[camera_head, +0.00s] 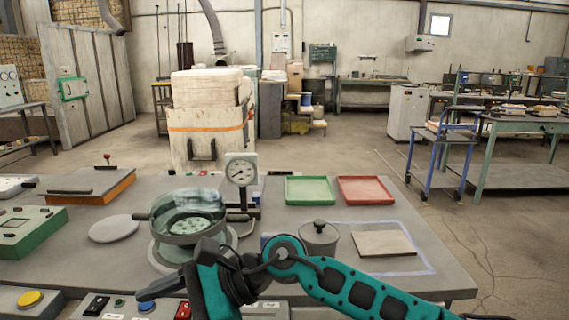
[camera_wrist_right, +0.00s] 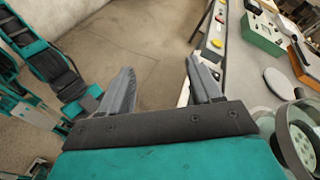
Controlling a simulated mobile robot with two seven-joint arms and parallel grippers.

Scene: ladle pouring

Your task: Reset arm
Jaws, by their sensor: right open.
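My right arm comes in from the right in the head view and is folded over the front edge of the table. In the right wrist view its gripper (camera_wrist_right: 160,88) has two grey fingers spread apart, with nothing between them and the bare floor beyond. My left gripper does not show. A round vessel with a clear wall and side handle (camera_head: 188,218) stands just behind my right wrist. It also shows at the right edge of the wrist view (camera_wrist_right: 298,140).
A dial gauge (camera_head: 240,171), green tray (camera_head: 310,190), red tray (camera_head: 365,190), lidded grey pot (camera_head: 319,240) and flat slab (camera_head: 384,243) stand on the grey table (camera_head: 440,277). A grey disc (camera_head: 114,229) and green box (camera_head: 32,229) lie left. Buttons line the front edge.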

